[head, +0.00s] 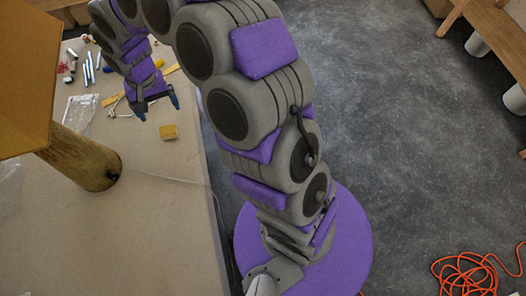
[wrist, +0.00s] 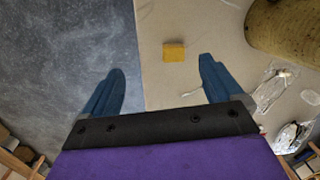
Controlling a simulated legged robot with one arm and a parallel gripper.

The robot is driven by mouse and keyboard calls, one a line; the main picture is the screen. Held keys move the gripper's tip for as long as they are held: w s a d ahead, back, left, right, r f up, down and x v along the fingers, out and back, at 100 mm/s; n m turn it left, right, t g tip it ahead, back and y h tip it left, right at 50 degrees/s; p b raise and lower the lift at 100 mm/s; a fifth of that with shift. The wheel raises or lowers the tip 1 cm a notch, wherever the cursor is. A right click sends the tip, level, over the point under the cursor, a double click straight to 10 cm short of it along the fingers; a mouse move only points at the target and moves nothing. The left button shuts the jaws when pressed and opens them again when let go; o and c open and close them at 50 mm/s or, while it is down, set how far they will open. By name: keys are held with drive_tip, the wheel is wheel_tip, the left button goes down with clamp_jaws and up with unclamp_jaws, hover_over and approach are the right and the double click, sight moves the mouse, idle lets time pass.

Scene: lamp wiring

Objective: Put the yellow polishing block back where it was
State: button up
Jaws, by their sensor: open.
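The yellow polishing block (head: 169,132) lies on the beige tabletop (head: 150,235), near the table's right edge in the head view. In the wrist view the block (wrist: 174,52) lies beyond my fingertips, nearer the right finger than the left. My gripper (head: 158,107) is open and empty above the table, just behind the block in the head view. In the wrist view my gripper (wrist: 160,75) shows its two blue fingers wide apart, the left one over the floor and the right one over the table. The block is apart from both fingers.
A plastic bag (head: 80,113), pens (head: 90,70) and a yellow strip (head: 115,98) lie farther back. An orange cable (head: 470,272) lies on the floor.

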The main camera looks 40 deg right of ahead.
drive_tip(key=s+d+r+n, duration=0.1)
drive_tip(key=s+d+r, duration=0.35)
drive_tip(key=s, duration=0.25)
drive_tip(key=s+d+r+n, duration=0.1)
drive_tip(key=s+d+r, duration=0.2)
drive_tip(key=s+r, duration=0.3)
drive_tip(key=s+d, duration=0.3)
drive_tip(key=s, duration=0.7)
drive_tip(key=s+d+g, duration=0.1)
drive_tip(key=s+d, duration=0.2)
drive_tip(key=s, duration=0.7)
drive_tip(key=shift+d+r, duration=0.25)
